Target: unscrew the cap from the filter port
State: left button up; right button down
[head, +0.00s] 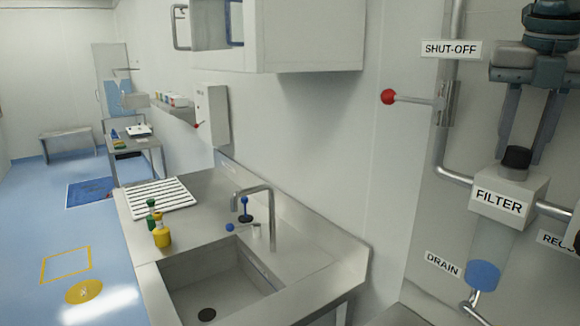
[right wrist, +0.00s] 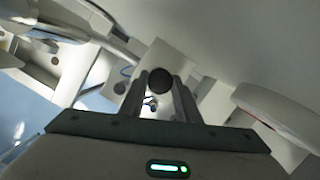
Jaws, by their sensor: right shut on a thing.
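The filter (head: 512,190) is a pale square block with a FILTER label and a clear bowl with a blue bottom below it, at the right of the head view. The black cap (head: 516,157) sits at the port on top of the block. I cannot tell whether its thread is loose. My right gripper (head: 522,143) comes down from above, its two grey fingers shut on the cap. My left gripper is not in view.
A red-knobbed shut-off lever (head: 390,97) sticks out left of the filter. Pipes run beside it, with a DRAIN label (head: 443,264) below. A steel sink (head: 220,285) with a tap, a yellow bottle (head: 161,233) and a white rack (head: 160,197) stand to the left.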

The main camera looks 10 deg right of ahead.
jog(key=shift+s+r+n+p, duration=0.15)
jog(key=shift+n+p, duration=0.25)
jog(key=shift+n, duration=0.5)
jog(key=shift+n+y+p, duration=0.35)
jog(key=shift+n+y, duration=0.05)
jog(key=shift+n, duration=0.8)
jog(key=shift+t, duration=0.3)
jog(key=shift+n+y+p, duration=0.3)
jog(key=shift+n+p, duration=0.35)
jog(key=shift+n, duration=0.35)
jog(key=shift+d+n+p, duration=0.1)
jog(key=shift+n+p, duration=0.3)
jog(key=shift+n, duration=0.4)
